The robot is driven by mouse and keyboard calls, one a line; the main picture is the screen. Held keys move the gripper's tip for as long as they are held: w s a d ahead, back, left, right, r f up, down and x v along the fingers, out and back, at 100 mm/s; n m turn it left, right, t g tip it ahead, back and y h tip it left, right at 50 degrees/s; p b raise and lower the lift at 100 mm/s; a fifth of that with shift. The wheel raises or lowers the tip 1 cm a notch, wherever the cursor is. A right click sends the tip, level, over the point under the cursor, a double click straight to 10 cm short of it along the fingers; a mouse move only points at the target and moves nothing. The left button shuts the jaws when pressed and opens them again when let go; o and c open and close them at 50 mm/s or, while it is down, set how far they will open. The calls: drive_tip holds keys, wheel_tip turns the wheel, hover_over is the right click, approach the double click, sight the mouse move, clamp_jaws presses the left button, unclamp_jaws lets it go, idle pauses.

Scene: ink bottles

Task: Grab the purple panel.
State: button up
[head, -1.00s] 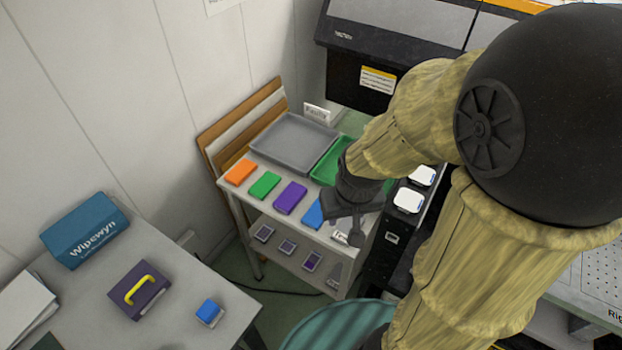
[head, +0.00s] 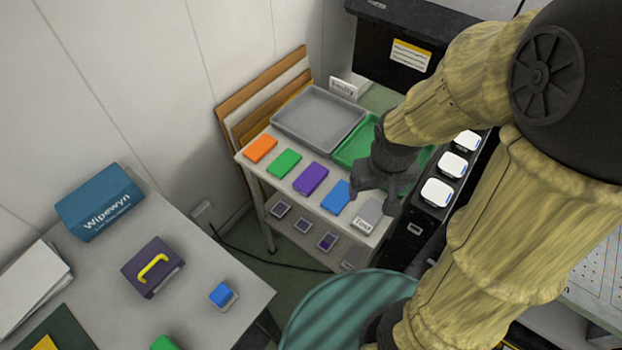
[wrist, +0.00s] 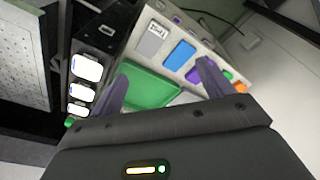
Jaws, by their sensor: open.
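The purple panel (head: 311,178) lies flat on the top of a small cart (head: 277,187), between a green panel (head: 285,163) and a blue panel (head: 336,197). In the wrist view, part of the purple panel (wrist: 193,75) shows near the right finger, which partly covers it. My gripper (head: 378,198) is open and empty. It is above the cart's right part, near the blue panel and a grey labelled panel (head: 367,215), to the right of the purple one. The wrist view shows the gripper (wrist: 163,72) with its fingers spread.
An orange panel (head: 260,149) ends the row. A grey tray (head: 318,90) and a green tray (head: 350,150) lie behind it. White-topped items (head: 437,192) stand right of the cart. A purple box with a yellow handle (head: 137,284) is on the front table.

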drive_tip(key=w+a+f+n+g+h+b, duration=0.1)
drive_tip(key=a+f+n+g+h+b, duration=0.15)
drive_tip(key=a+f+n, duration=0.4)
drive_tip(key=n+t+h+b, duration=0.6)
drive_tip(key=n+t, duration=0.5)
drive_tip(key=n, duration=0.9)
approach(309, 181)
drive_tip(key=v, duration=0.5)
drive_tip(key=shift+s+a+r, duration=0.1)
drive_tip(key=shift+s+r, duration=0.05)
drive_tip(key=shift+s, duration=0.25)
drive_tip(key=shift+w, duration=0.1)
drive_tip(key=shift+y, duration=0.25)
drive_tip(key=p+x, duration=0.1)
drive_tip(key=x, duration=1.1)
drive_tip(key=shift+r, duration=0.1)
